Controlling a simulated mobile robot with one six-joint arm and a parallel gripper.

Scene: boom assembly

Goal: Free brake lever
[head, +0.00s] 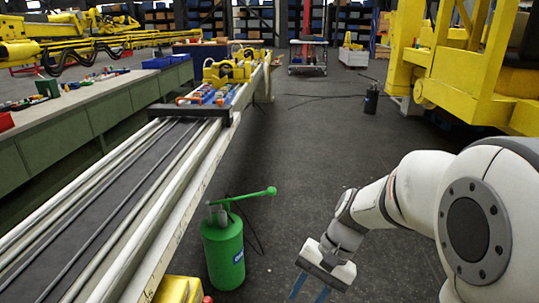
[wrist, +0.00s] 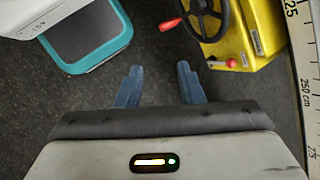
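A yellow brake housing (wrist: 240,50) is at the upper right of the wrist view, with a black handwheel (wrist: 205,38) on it. A short metal lever with a red knob (wrist: 231,63) sticks out of the housing's left side; I take it for the brake lever. Another red handle (wrist: 170,24) is at the wheel's left rim. In the head view only a yellow corner (head: 178,290) and a red knob (head: 207,299) show at the bottom edge. My gripper (wrist: 159,84) is open and empty, left of the lever and apart from it. Its blue fingers also show in the head view (head: 309,291).
A green canister (head: 223,250) with a green handle stands on the floor between my gripper and the long rail bench (head: 150,215). A measuring scale (wrist: 303,60) runs along the wrist view's right edge. Dark floor (head: 300,150) is open beyond my arm.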

